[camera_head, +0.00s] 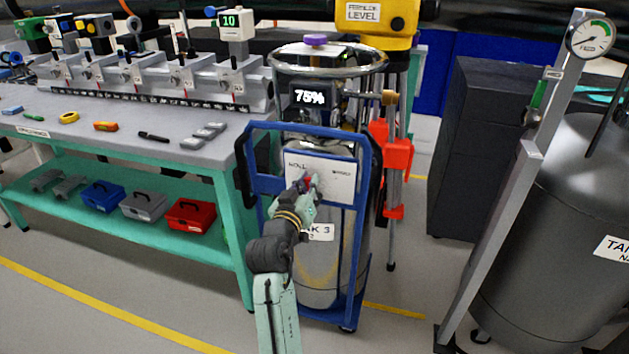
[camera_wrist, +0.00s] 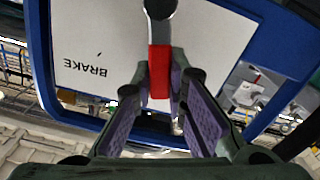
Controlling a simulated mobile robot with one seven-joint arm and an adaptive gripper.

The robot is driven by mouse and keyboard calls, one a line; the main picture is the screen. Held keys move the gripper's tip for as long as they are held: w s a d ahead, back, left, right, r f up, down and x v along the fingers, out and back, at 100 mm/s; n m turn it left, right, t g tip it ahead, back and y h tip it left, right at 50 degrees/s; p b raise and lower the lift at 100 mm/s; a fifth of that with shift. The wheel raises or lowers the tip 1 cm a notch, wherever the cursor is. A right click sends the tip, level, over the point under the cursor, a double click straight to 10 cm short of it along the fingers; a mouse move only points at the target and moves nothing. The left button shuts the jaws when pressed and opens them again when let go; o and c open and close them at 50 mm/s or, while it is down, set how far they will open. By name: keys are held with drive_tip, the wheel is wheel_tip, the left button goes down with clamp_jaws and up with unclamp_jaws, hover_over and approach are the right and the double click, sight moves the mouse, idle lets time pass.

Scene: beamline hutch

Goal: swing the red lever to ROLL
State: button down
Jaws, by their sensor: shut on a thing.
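The red lever (camera_wrist: 160,72) hangs from a dark round pivot (camera_wrist: 160,9) on a white plate (camera_wrist: 100,30) in the wrist view. It lies between the pads of my gripper (camera_wrist: 164,84), which is shut on it. The word BRAKE (camera_wrist: 85,67) reads upside down left of the lever. In the head view the plate (camera_head: 340,190) sits on the blue cart frame, with ROLL (camera_head: 297,166) at upper left and BRAKE (camera_head: 341,173) at right. My gripper (camera_head: 308,184) is at the plate's middle and hides most of the lever. ROLL is not readable in the wrist view.
The blue cart (camera_head: 366,190) carries a steel tank (camera_head: 318,260) with a 75% display (camera_head: 309,97). A teal-framed bench (camera_head: 245,200) stands close on the left. A tripod with red clamps (camera_head: 399,155) stands behind right. A grey post (camera_head: 500,210) and large tank (camera_head: 560,240) are at right.

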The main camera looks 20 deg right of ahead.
drive_tip(key=shift+w+a+f+n+p, duration=0.2)
drive_tip(key=shift+a+n, duration=0.15)
drive_tip(key=shift+n, duration=0.45)
drive_tip(key=shift+w+a+f+n+p, duration=0.1)
drive_tip(key=shift+w+a+n+p, duration=0.15)
drive_tip(key=shift+n, duration=0.55)
drive_tip(key=c, duration=1.6)
unclamp_jaws()
drive_tip(key=shift+f, duration=0.1)
drive_tip(key=v, duration=1.2)
